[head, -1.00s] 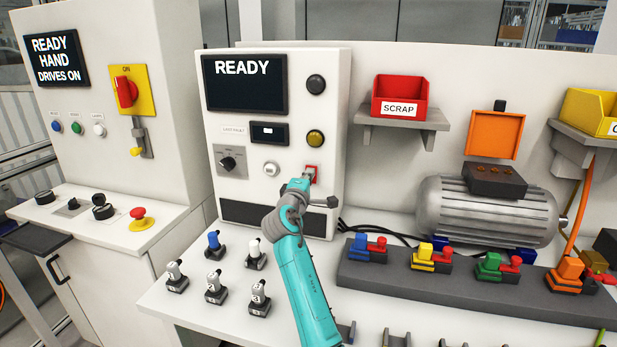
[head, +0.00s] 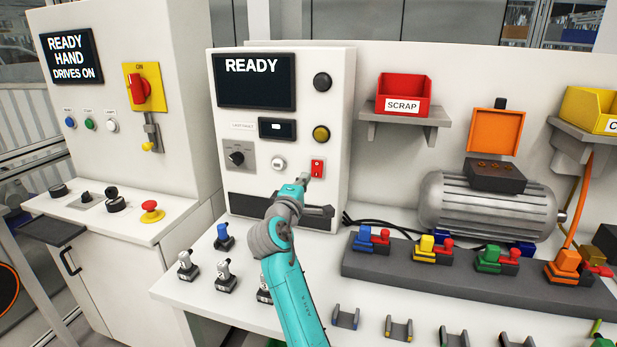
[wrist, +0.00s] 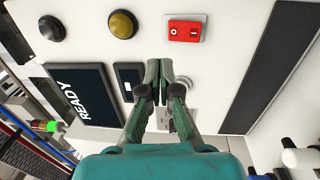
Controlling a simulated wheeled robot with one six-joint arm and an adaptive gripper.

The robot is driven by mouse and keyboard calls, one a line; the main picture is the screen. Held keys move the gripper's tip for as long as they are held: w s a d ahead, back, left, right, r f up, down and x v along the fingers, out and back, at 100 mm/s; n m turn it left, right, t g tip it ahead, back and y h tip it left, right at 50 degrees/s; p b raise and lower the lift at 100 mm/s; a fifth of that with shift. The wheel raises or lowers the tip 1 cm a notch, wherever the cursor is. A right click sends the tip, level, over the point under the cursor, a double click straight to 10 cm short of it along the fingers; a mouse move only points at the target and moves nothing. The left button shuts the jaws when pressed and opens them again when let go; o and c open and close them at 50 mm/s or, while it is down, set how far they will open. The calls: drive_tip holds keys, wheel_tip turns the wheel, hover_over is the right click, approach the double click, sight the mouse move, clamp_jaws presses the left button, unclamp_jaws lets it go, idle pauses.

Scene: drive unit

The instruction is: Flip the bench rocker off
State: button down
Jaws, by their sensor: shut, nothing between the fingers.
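The bench rocker (head: 317,168) is a small red switch on a pale plate, low on the right of the bench panel's front face. In the wrist view the red rocker (wrist: 187,31) shows a circle mark at its left and a bar mark at its right. My gripper (head: 305,180) is shut and empty, just below the rocker in the head view. In the wrist view my gripper's fingertips (wrist: 159,66) are together, a little below the rocker's left part and apart from it in the picture. Which side of the rocker is pressed in I cannot tell.
The bench panel has a READY screen (head: 255,80), a black button (head: 322,81), a yellow button (head: 321,133), a white button (head: 278,163) and a rotary selector (head: 237,155). A motor (head: 487,208) and a rack of coloured connectors (head: 430,268) stand right. Several grey-black plug-like parts stand in front.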

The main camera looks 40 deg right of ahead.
drive_tip(key=shift+r+v, duration=0.15)
drive_tip(key=shift+v, duration=0.5)
drive_tip(key=shift+r+v, duration=0.15)
drive_tip(key=shift+v, duration=0.5)
